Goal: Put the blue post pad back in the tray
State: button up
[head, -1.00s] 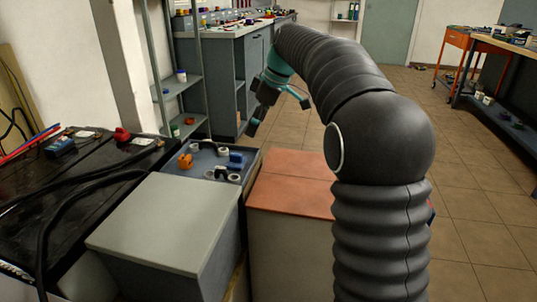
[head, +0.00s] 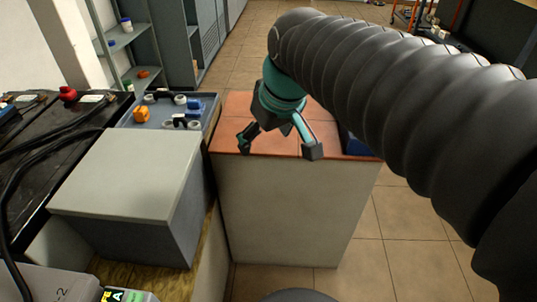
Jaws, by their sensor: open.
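The blue-grey tray (head: 212,106) stands left of the tiled counter. It holds an orange piece (head: 141,115), a blue piece (head: 194,104), white rings and black parts. A dark blue thing (head: 354,145) shows at the right end of the counter, partly hidden by my arm; I cannot tell whether it is the post pad. My gripper (head: 278,146) is open and empty, pointing down over the front edge of the counter, between the tray and the dark blue thing. I cannot tell its exact height.
The terracotta counter top (head: 236,108) is mostly clear. A grey box (head: 130,175) stands in front of the tray. Black batteries with cables (head: 60,150) lie at the left. A shelf (head: 122,42) stands behind. Tiled floor (head: 400,240) is free at the right.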

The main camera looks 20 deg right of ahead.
jog(key=s+d+f+m+t+h, duration=0.1)
jog(key=s+f+m, duration=0.2)
jog(key=s+f, duration=0.4)
jog(key=shift+s+d, duration=0.35)
jog(key=shift+s, duration=0.6)
